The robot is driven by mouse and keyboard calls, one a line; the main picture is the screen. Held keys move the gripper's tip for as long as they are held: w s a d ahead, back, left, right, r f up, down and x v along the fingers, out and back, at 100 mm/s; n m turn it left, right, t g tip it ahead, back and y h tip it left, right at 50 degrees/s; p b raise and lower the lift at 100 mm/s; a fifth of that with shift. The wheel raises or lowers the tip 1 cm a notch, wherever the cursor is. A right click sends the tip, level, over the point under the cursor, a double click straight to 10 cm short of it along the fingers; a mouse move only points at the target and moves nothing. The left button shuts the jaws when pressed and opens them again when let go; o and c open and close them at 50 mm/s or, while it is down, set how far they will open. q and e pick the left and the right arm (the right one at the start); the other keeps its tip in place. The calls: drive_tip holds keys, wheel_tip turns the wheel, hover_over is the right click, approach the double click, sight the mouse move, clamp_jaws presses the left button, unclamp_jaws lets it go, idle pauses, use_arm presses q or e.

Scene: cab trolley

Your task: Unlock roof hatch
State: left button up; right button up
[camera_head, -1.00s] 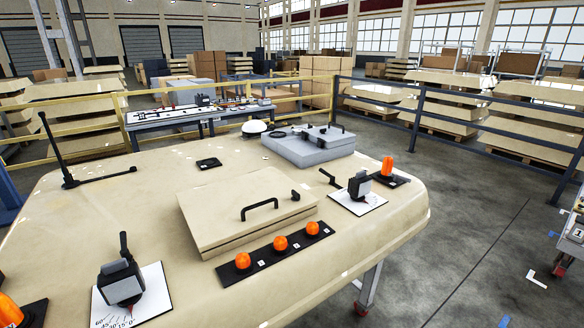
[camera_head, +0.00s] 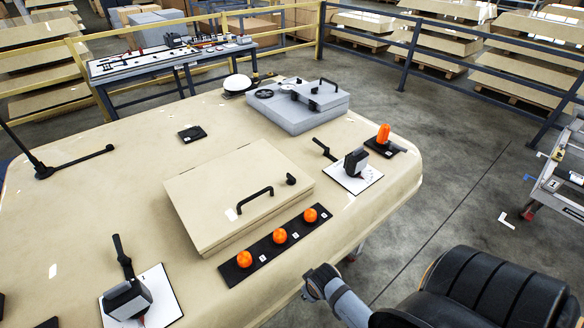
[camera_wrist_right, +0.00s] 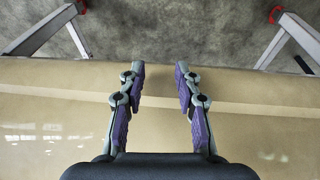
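The roof hatch (camera_head: 235,195) is a tan, raised square lid in the middle of the cab roof (camera_head: 110,215). It lies shut. A black bar handle (camera_head: 254,201) is on its right part, and a small black knob (camera_head: 291,180), perhaps the latch, is near its right corner. In the right wrist view, my right gripper (camera_wrist_right: 160,78) is open and empty, above a tan surface edge with grey floor beyond. My right arm shows at the bottom right of the head view, apart from the hatch; its fingers are not clear there. My left gripper is not in view.
A black strip with orange lamps (camera_head: 279,236) lies before the hatch. A lever on a white plate (camera_head: 355,172) stands to its right, another (camera_head: 140,296) at lower left. A grey box (camera_head: 300,108) is behind. A railing (camera_head: 420,60) bounds the back.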

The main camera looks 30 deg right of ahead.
wheel_tip(320, 180, up, 20)
drive_tip(key=w+a+t+p, duration=0.1)
drive_tip(key=w+p, duration=0.1)
drive_tip(key=p, duration=0.3)
drive_tip(key=shift+n+y, duration=0.3)
drive_tip(key=shift+n, duration=0.3)
drive_tip(key=w+r, duration=0.1)
drive_tip(key=w, duration=0.1)
drive_tip(key=w+d, duration=0.1)
drive_tip(key=w, duration=0.2)
drive_tip(key=w+d+r, duration=0.1)
drive_tip(key=w, duration=0.2)
drive_tip(key=shift+r, duration=0.3)
drive_tip(key=w+d+r, duration=0.2)
drive_tip(key=w+d, duration=0.1)
drive_tip(key=w, duration=0.2)
drive_tip(key=m, duration=0.1)
approach(292, 177)
drive_tip(key=shift+t+y, duration=0.3)
drive_tip(key=p+x, duration=0.1)
drive_tip(key=x, duration=0.3)
drive_tip(key=p+x, duration=0.1)
drive_tip(key=x, duration=0.3)
drive_tip(key=shift+d+f+p, duration=0.2)
drive_tip(key=shift+f+p, duration=0.05)
drive_tip(key=shift+p, duration=0.05)
drive_tip(key=shift+w+f, duration=0.1)
drive_tip(key=shift+f, duration=0.25)
clamp_jaws()
